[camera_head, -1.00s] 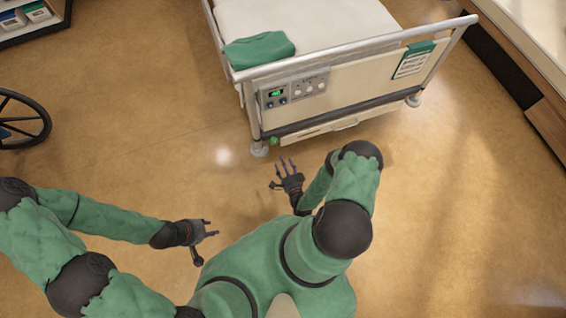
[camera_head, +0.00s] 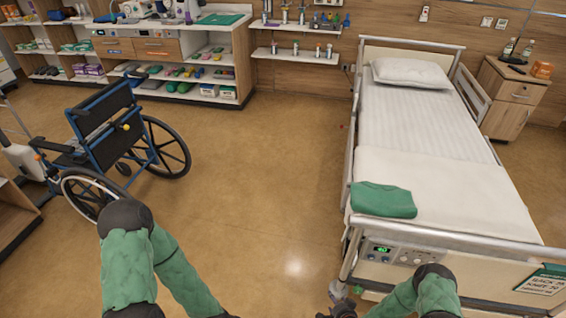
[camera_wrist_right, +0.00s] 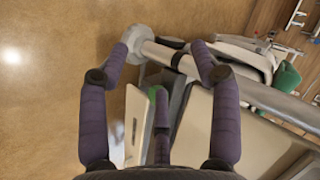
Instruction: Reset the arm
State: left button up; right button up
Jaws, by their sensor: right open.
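My right gripper (camera_wrist_right: 160,55) shows its purple-grey fingers spread apart and empty in the right wrist view. Beyond the fingers are the bed's end rail and panel; contact with them cannot be told. In the head view my right arm (camera_head: 425,295) comes in at the bottom, in front of the bed's foot end, with only a dark part of the hand at the lower edge. My left arm (camera_head: 180,272) reaches down to the bottom edge at left of centre, and its gripper is cut off below the picture.
A bed (camera_head: 430,185) with a folded green cloth (camera_head: 383,200) stands at the right. A wheelchair (camera_head: 115,135) stands at the left. Shelves (camera_head: 190,70) line the back wall, and a bedside cabinet (camera_head: 510,95) stands back right. The floor (camera_head: 260,190) between wheelchair and bed is clear.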

jog(key=s+a+r+n+g+y+p, duration=0.1)
jog(key=s+a+r+n+g, duration=0.3)
jog(key=s+r, duration=0.5)
jog(key=s+a+r+n+g+y+p, duration=0.1)
jog(key=s+a+r+n+g+p, duration=0.1)
jog(key=s+a+r+n+g, duration=0.2)
jog(key=s+a+r+g, duration=0.1)
jog(key=s+a+r, duration=0.2)
jog(key=s+r, duration=0.2)
jog(key=shift+a+r, duration=0.2)
jog(key=shift+r, duration=0.75)
